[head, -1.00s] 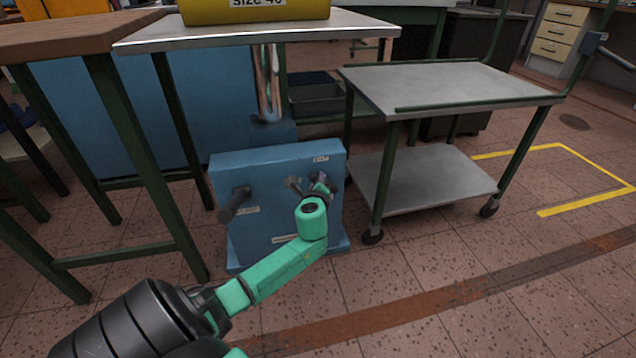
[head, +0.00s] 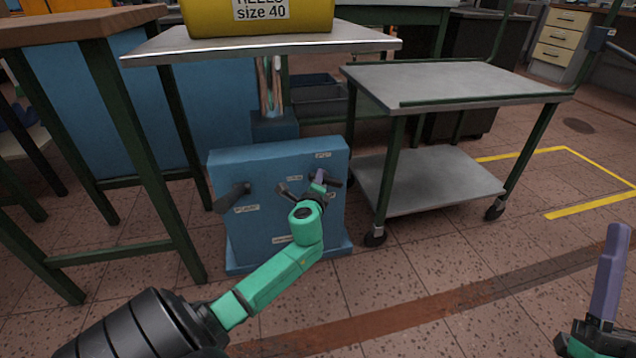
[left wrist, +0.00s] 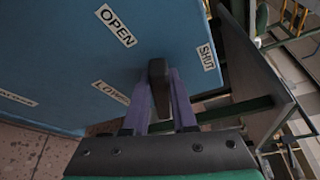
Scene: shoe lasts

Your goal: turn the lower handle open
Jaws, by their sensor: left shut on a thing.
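The blue box (head: 262,225) stands on the floor under the metal-topped bench, with dark handles on its face. The lower handle (left wrist: 158,80) is a dark bar in the left wrist view, beside the LOWER label (left wrist: 110,92). My left gripper (left wrist: 160,95) is shut on it, one purple finger on each side. The OPEN label (left wrist: 116,25) is above and left, the SHUT label (left wrist: 207,57) to the right. In the head view my left arm hides part of this handle. My right gripper (head: 610,270) shows at the lower right, away from the box; its opening is unclear.
Another dark handle (head: 232,197) sticks out at the box's left. A grey two-shelf cart (head: 455,85) stands close on the right. A wooden-topped table (head: 75,25) with green legs stands on the left. A yellow crate (head: 215,18) sits on the bench above. The front floor is open.

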